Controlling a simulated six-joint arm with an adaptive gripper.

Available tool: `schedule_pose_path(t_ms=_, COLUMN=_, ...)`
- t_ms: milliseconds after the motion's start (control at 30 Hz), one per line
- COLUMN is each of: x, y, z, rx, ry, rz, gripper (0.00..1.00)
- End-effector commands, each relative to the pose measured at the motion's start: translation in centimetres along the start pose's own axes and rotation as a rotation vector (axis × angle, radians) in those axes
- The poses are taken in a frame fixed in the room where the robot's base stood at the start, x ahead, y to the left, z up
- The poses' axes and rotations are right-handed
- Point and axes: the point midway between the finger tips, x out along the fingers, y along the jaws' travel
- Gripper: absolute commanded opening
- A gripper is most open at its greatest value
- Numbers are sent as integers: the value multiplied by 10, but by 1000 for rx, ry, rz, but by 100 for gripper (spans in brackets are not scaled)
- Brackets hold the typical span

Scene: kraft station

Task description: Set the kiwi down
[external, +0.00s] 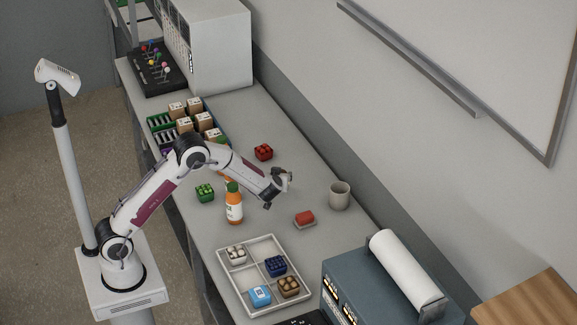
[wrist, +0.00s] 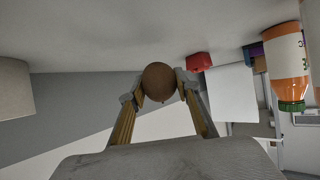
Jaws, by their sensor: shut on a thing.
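The kiwi (wrist: 159,82) is a round brown thing between my fingertips in the wrist view. My gripper (wrist: 160,88) is shut on it, with one finger on each side. In the external view my gripper (external: 279,188) is over the middle of the grey table (external: 222,265), between the orange bottle and the grey cup. The kiwi is too small or hidden to make out there. The frames do not clearly show how high it is above the table.
An orange bottle (external: 234,207) and a green block (external: 204,193) stand left. A red block (external: 263,152) lies behind. A divided tray (external: 257,255) with several blocks is in front.

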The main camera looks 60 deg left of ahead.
Motion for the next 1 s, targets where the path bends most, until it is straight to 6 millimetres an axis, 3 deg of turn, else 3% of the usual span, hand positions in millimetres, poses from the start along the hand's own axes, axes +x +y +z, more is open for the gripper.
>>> schedule_pose_path(t_ms=367, x=1, y=0, z=2, rx=0, ry=0, rz=0, gripper=7)
schedule_pose_path(t_ms=700, x=16, y=0, z=30, rx=2, ry=-1, rz=-1, gripper=7)
schedule_pose_path(t_ms=1000, x=18, y=0, z=33, rx=0, ry=0, rz=0, gripper=7)
